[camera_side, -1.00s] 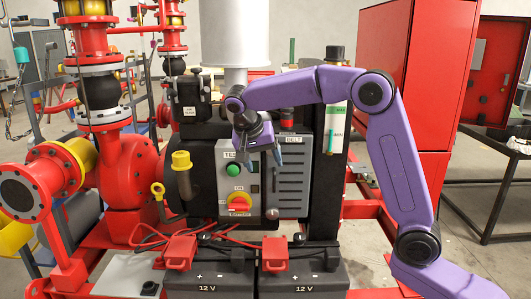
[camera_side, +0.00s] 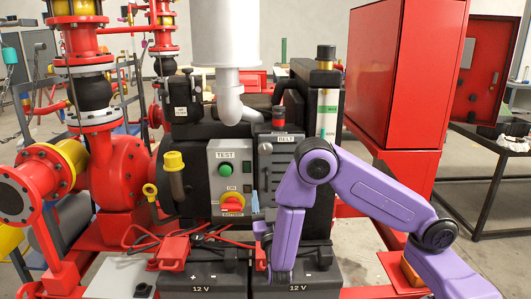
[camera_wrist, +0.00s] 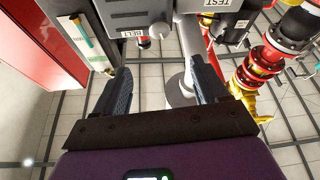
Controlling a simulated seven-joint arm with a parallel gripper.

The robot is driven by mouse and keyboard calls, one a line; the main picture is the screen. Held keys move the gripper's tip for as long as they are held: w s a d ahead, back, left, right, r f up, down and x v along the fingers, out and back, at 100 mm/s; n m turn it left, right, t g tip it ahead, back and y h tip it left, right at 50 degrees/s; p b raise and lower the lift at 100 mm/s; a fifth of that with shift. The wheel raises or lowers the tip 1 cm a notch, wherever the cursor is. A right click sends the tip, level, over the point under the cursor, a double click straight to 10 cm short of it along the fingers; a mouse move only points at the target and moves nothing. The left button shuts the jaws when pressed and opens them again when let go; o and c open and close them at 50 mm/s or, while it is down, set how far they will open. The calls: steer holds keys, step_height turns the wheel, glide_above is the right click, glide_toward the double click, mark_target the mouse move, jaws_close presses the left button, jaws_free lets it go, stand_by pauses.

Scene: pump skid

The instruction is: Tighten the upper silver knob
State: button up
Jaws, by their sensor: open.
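The upper silver knob (camera_side: 266,147) is a small round knob at the upper left of the grey belt guard (camera_side: 284,150), beside the BELT label. It also shows near the top of the wrist view (camera_wrist: 158,31), where the labels appear upside down. My gripper (camera_wrist: 163,65) is open and empty; its two dark fingers are spread apart in the wrist view, with the knob beyond them. In the side view my purple arm hangs in front of the belt guard's lower part, low near the batteries. It hides that area, and the fingers are not clear there.
The grey control panel (camera_side: 232,180) with a green button and red-yellow switch is left of the guard. Two black batteries (camera_side: 300,282) with red clamps stand in front below. A white exhaust pipe (camera_side: 226,40) hangs above. A red cabinet (camera_side: 400,75) stands at right.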

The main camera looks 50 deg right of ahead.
mark_target(265, 150)
steer(key=x, duration=1.7)
steer(key=shift+w+r, duration=0.15)
steer(key=c, duration=1.1)
